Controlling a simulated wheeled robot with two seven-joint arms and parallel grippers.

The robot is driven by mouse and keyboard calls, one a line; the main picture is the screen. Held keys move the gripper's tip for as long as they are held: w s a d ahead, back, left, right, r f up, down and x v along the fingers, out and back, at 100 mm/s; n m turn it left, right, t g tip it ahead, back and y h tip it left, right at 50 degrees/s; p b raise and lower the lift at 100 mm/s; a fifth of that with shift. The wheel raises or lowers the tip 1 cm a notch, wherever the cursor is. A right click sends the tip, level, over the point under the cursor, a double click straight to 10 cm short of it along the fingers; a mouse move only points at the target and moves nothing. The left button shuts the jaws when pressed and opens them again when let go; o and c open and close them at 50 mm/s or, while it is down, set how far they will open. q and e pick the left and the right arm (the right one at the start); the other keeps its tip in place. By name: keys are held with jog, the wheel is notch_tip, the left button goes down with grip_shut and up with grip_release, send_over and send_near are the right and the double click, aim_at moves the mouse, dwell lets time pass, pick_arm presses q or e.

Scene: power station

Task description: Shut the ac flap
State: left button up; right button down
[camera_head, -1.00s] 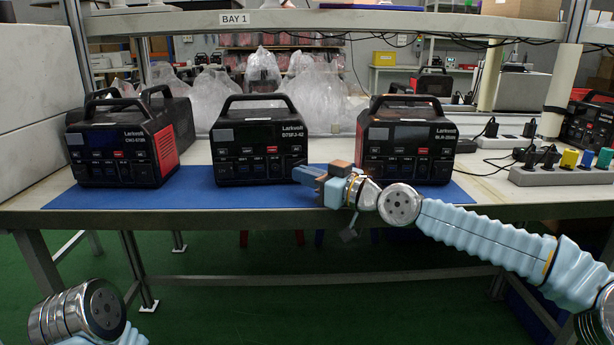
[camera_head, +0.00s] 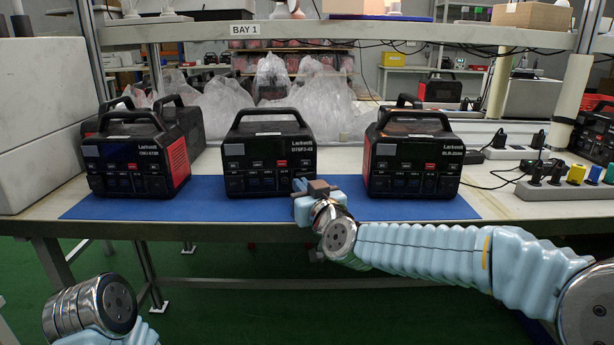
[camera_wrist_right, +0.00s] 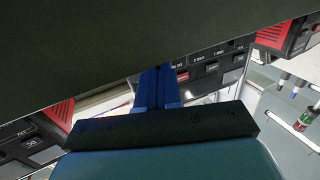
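Three black Larkvolt power stations stand on the blue mat (camera_head: 350,209): left (camera_head: 130,160), middle (camera_head: 268,158) and right (camera_head: 412,160). Their fronts carry small dark covers in a low row. I cannot tell which cover is the AC flap or how it stands. My right gripper (camera_head: 303,186) is at the lower right front corner of the middle station. The wrist view shows its blue fingers (camera_wrist_right: 157,88) side by side, shut, with nothing seen between them. A station front with a red button (camera_wrist_right: 205,67) lies beyond the fingers. My left gripper is out of view.
A fourth dark station stands behind the left one. At right are a power strip (camera_head: 565,190) with coloured plugs and loose black cables. A shelf marked BAY 1 (camera_head: 257,29) spans above. Clear mat lies between the left and middle stations.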

jog(key=h+p, duration=0.1)
jog(key=m+h+p, duration=0.1)
jog(key=a+t+p, duration=0.1)
jog(key=shift+w+r+m+h, duration=0.25)
jog(key=shift+r+m+h, duration=0.1)
jog(key=shift+m+h, duration=0.05)
jog(key=shift+w+a+f+m+h+p, duration=0.1)
jog(key=shift+m+h+p, duration=0.25)
jog(key=shift+h+p, duration=0.15)
jog(key=shift+w+a+f+m+h+p, duration=0.1)
jog(key=shift+m+h+p, duration=0.3)
jog(key=shift+h, duration=0.2)
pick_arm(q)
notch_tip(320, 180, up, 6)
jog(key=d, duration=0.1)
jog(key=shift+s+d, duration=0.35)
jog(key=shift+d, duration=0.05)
pick_arm(e)
jog(key=shift+h, duration=0.3)
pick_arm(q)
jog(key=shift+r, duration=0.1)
pick_arm(e)
jog(key=shift+f, duration=0.1)
jog(key=c, duration=1.3)
grip_release()
jog(key=shift+w, duration=0.1)
